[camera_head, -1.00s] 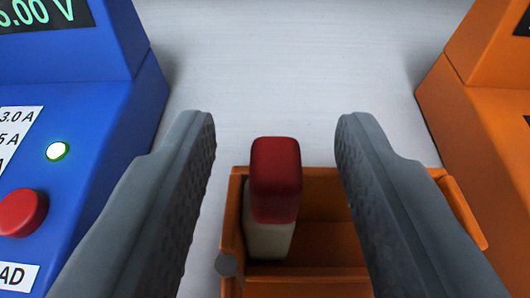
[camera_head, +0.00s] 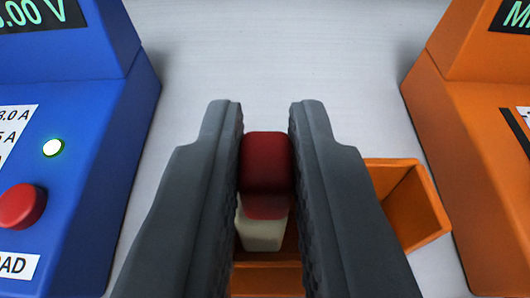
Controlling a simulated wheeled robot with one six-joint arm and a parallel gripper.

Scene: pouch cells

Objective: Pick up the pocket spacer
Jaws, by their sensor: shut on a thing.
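The pocket spacer (camera_head: 266,175) is a small upright block with a red top and a cream-white lower part (camera_head: 262,232). It stands in an orange tray (camera_head: 414,207), its lower part inside a compartment. My gripper (camera_head: 266,125) has its two grey fingers closed against the left and right sides of the red top. The fingers hide much of the tray and the sides of the spacer. I cannot tell whether the spacer's base touches the tray floor.
A blue device (camera_head: 85,130) with a display, a green-white lamp (camera_head: 53,147) and a red button (camera_head: 21,207) stands on the left. An orange device (camera_head: 465,110) stands on the right. The pale surface (camera_head: 270,50) between them is clear beyond the tray.

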